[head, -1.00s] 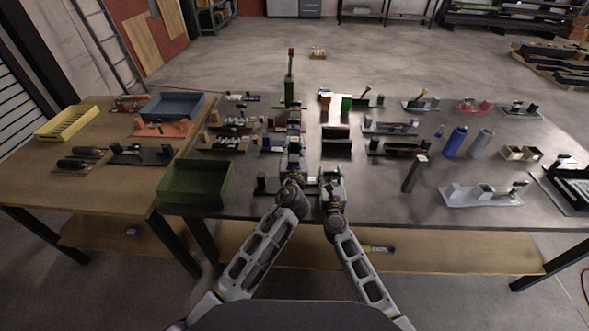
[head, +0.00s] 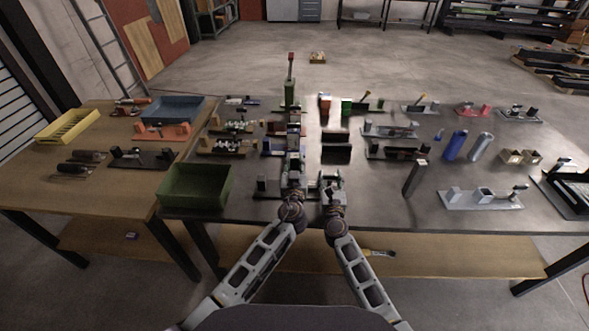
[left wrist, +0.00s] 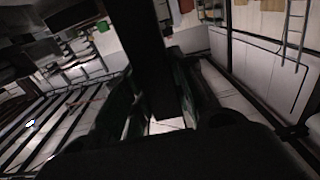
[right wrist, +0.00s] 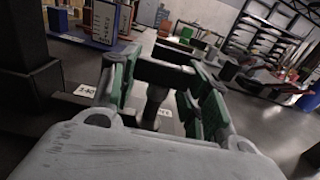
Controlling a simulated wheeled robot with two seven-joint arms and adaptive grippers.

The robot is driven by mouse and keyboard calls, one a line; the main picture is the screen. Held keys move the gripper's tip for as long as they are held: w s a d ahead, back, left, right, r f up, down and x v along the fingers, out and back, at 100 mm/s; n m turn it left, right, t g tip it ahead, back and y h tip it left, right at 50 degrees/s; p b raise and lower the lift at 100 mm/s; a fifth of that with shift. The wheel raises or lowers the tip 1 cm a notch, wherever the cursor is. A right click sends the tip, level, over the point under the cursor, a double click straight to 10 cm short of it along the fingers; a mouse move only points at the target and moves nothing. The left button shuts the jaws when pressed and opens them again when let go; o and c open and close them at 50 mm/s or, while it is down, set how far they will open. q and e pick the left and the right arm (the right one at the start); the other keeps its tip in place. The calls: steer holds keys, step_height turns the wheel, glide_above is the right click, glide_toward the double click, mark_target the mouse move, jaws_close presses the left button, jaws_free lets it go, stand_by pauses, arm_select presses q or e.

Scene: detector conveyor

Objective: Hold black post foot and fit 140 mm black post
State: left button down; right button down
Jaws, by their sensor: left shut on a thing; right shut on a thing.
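In the head view my left gripper (head: 293,168) is at the table's front edge, left of my right gripper (head: 331,183). In the left wrist view, a long black post (left wrist: 150,55) stands between the left fingers, which are shut on it. In the right wrist view, my right gripper (right wrist: 158,88) has green-padded fingers shut around a black piece (right wrist: 165,72), seemingly the post foot. I cannot tell whether post and foot touch.
A green bin (head: 195,188) stands left of the grippers. A dark upright post (head: 415,178) and a light tray with blocks (head: 482,200) are to the right. Several fixtures fill the table behind. A white label (right wrist: 85,90) lies near the right gripper.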

arm_select(q)
steer(key=shift+f, duration=1.25)
steer(key=shift+f, duration=0.1)
steer(key=c, duration=1.2)
jaws_free()
steer(key=shift+s, duration=3.75)
arm_select(e)
steer(key=c, duration=0.6)
jaws_free()
